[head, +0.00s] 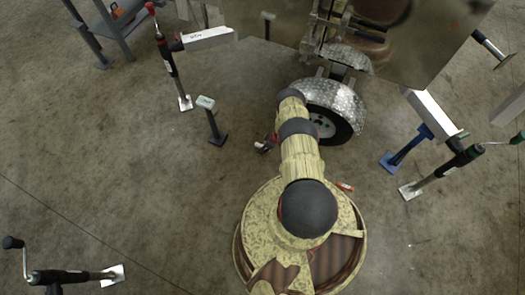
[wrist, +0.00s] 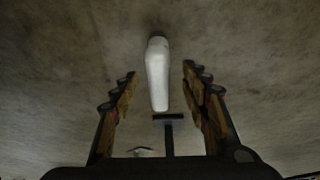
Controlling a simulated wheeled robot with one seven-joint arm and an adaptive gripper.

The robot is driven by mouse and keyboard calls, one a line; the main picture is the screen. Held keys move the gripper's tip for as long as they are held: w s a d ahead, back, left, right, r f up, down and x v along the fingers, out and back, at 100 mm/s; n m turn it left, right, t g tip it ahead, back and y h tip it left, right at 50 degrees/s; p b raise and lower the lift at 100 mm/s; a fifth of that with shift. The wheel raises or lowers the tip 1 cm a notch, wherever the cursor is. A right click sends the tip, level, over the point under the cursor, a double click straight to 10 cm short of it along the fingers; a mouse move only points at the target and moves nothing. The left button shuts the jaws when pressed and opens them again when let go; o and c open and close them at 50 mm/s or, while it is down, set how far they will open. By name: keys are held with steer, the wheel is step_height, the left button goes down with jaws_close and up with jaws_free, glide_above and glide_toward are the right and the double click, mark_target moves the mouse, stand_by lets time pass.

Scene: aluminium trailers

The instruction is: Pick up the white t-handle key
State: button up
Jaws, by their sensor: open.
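A pale, elongated, rounded piece, which looks like the white t-handle key (wrist: 157,75), shows in the middle of the wrist view against the concrete floor. My gripper (wrist: 159,71) is open, with one finger on each side of the white piece. Gaps show on both sides, so neither finger appears to touch it. How far the piece lies from the fingertips in depth is hard to tell. In the head view I cannot make out the key, and my arm covers much of that area.
A trailer wheel under a silver fender (head: 333,97) stands close beside my arm. A dark post stand with a pale top (head: 215,128) is to the left. A blue stand (head: 405,149) is to the right. Bare floor (head: 130,200) lies at the left.

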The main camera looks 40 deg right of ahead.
steer(key=shift+x, duration=0.8)
steer(key=shift+c, duration=0.2)
steer(key=c, duration=1.1)
steer(key=shift+d, duration=0.1)
jaws_close()
